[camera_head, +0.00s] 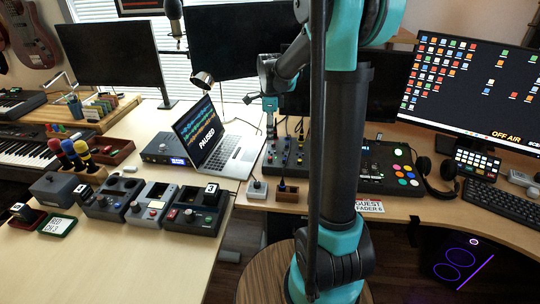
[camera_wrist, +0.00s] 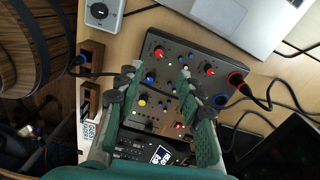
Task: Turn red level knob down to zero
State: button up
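A dark mixer panel (camera_head: 288,155) sits on the desk right of the laptop; it also fills the middle of the wrist view (camera_wrist: 180,45). It carries a red knob (camera_wrist: 159,52), a second red knob (camera_wrist: 209,69), several blue knobs and a yellow knob (camera_wrist: 142,100). I cannot read which red one is the level knob. My gripper (camera_wrist: 158,76) is open above the panel, its two green fingers spread with small knobs visible between them. The first red knob shows just beyond the fingertips, apart from them. In the head view my gripper (camera_head: 269,108) hangs over the panel's back left.
An open laptop (camera_head: 215,140) marked PAUSED stands left of the panel. A pad controller (camera_head: 390,170) lies to the right. A small grey box (camera_head: 257,189) sits at the desk's front edge.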

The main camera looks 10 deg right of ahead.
aim_at(270, 159)
jog(key=f, duration=0.9)
jog(key=shift+s+f, duration=0.25)
grip_shut()
